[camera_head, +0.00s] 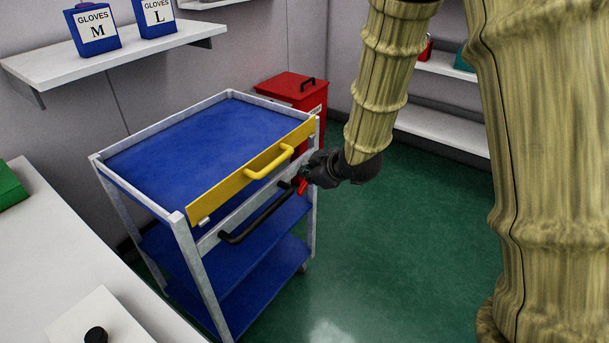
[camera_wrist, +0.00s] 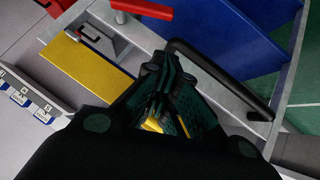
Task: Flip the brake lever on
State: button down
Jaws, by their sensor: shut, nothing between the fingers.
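The brake lever (camera_head: 302,186) is a small red piece on the cart's near side, at the right end of the black push handle (camera_head: 258,220). In the wrist view, a red bar (camera_wrist: 140,9) at the top edge appears to be this lever. My dark gripper (camera_head: 309,174) is at the cart's right front corner, close beside the lever; whether they touch is unclear. In the wrist view my gripper (camera_wrist: 168,68) is shut and empty, with the lever beyond its tips and the black handle (camera_wrist: 222,78) to the right.
The blue-shelved cart has a yellow front panel (camera_head: 225,183) with a yellow handle (camera_head: 268,162) just above the lever. A red bin (camera_head: 292,88) stands behind the cart. A white counter (camera_head: 60,250) is at left. Green floor (camera_head: 400,240) is clear at right.

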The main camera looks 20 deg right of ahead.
aim_at(303, 183)
jog(key=shift+s+r, duration=0.25)
jog(key=shift+d+f, duration=0.1)
jog(key=shift+f, duration=0.05)
jog(key=shift+s+d+f+n+t+y, duration=0.2)
jog(key=shift+d+f+n+t+y, duration=0.25)
jog(key=shift+d+f+t+y, duration=0.35)
jog(key=shift+s+d+f+n+t+y, duration=0.2)
jog(key=shift+d+f+n+t+y, duration=0.3)
jog(key=shift+y, duration=0.35)
jog(key=shift+s+d+f+n+t+y, duration=0.2)
jog(key=shift+d+f+n+t+y, duration=0.15)
jog(key=shift+d+f+t+y, duration=0.45)
jog(key=shift+r, duration=0.15)
jog(key=shift+w+a+f, duration=0.6)
jog(key=shift+w+f, duration=0.35)
jog(key=shift+w, duration=0.65)
jog(key=shift+w+a+f, duration=0.65)
jog(key=shift+w+f, duration=0.3)
jog(key=shift+w, duration=0.6)
jog(key=shift+w+a+f, duration=0.6)
jog(key=shift+w+f, duration=0.35)
jog(key=shift+w, duration=0.65)
